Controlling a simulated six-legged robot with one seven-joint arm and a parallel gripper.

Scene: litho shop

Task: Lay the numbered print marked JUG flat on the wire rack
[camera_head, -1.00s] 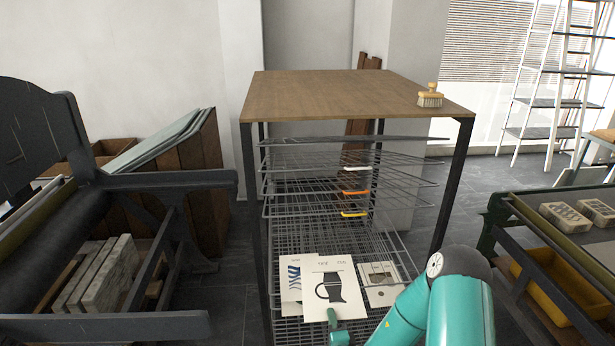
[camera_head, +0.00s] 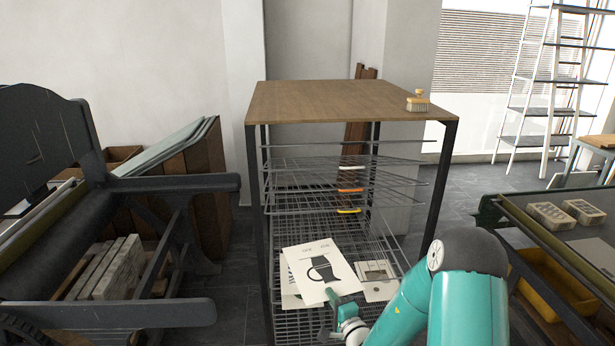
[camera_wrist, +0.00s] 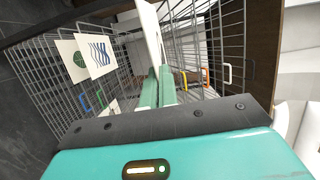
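The JUG print (camera_head: 316,268), a white sheet with a dark jug picture, is held at its lower edge by my gripper (camera_head: 334,298). Its small lettering is too small to read. It is tilted in front of the wire rack (camera_head: 300,228), over the lowest visible wire shelf; I cannot tell whether it touches. In the wrist view my two green fingers (camera_wrist: 156,88) are closed on the sheet, which shows nearly edge-on (camera_wrist: 152,35). A print with blue waves (camera_wrist: 97,53) lies on the rack, mostly hidden behind the JUG print in the head view. Another print (camera_head: 377,290) lies to the right.
The rack has several wire shelves with coloured handles under a wooden top (camera_head: 345,98), where a brush (camera_head: 418,104) stands. Dark posts flank it. A dark press (camera_head: 130,182) stands left and a bench with stones (camera_head: 552,216) right. Upper shelves look empty.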

